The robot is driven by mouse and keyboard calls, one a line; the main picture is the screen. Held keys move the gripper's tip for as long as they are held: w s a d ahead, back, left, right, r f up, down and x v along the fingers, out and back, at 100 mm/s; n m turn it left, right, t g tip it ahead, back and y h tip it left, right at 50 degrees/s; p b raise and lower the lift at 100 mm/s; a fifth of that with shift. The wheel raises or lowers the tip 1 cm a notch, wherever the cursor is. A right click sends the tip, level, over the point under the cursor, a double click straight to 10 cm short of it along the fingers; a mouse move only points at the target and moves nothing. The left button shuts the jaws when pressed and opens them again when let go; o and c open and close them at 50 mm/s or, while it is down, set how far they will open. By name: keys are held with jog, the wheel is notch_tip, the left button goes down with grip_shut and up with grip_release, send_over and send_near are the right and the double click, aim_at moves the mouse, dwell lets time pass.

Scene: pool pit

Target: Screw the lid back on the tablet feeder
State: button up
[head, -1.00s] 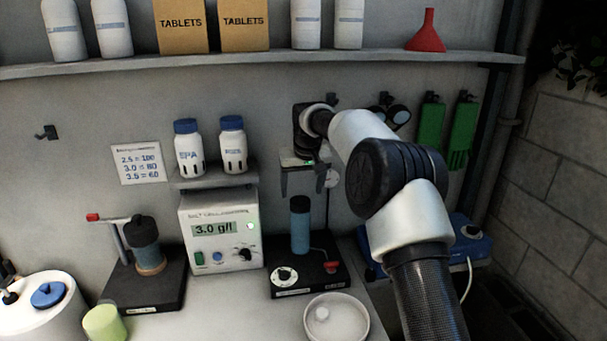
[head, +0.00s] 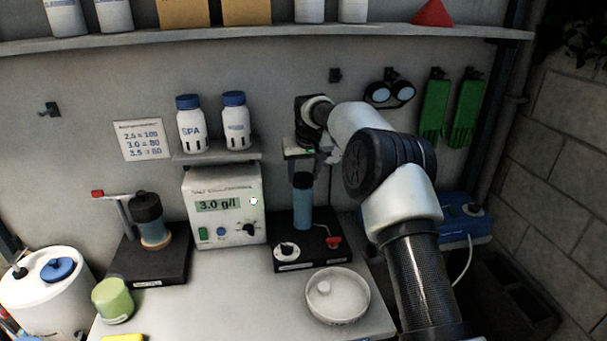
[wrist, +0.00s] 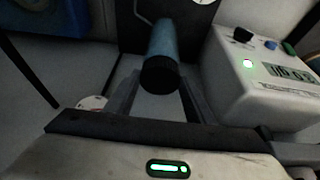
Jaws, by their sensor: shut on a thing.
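The tablet feeder, which I take to be the blue upright cylinder (head: 303,208), stands on a black base with a white dial and a red tap handle. Its dark round lid (wrist: 160,77) is at the cylinder's top end, and the lid also shows in the head view (head: 303,181). My gripper (wrist: 160,88) is shut on the lid, one finger on each side. In the head view my gripper (head: 302,166) is directly above the cylinder. I cannot tell how far the lid is threaded.
A grey meter (head: 222,205) stands close left of the feeder, with two white bottles on a small shelf above. A white round dish (head: 352,297) lies in front. A second black-based unit (head: 150,262) stands at left. The front middle counter is clear.

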aim_at(303, 178)
jog(key=m+p, duration=0.1)
jog(key=m, duration=0.1)
jog(key=m+h+p, duration=0.1)
jog(key=shift+a+r+m+h, duration=0.1)
jog(key=shift+a+m+h, duration=0.1)
jog(key=shift+m+h, duration=0.15)
jog(key=shift+m, duration=0.45)
jog(key=shift+d+f, duration=0.15)
jog(key=shift+f, duration=0.05)
jog(key=o, duration=1.5)
jog(key=shift+r, duration=0.1)
jog(key=shift+r, duration=0.1)
notch_tip(303, 178, up, 2)
jog(key=shift+r+p, duration=0.1)
jog(key=shift+p, duration=0.65)
jog(key=shift+r, duration=1.75)
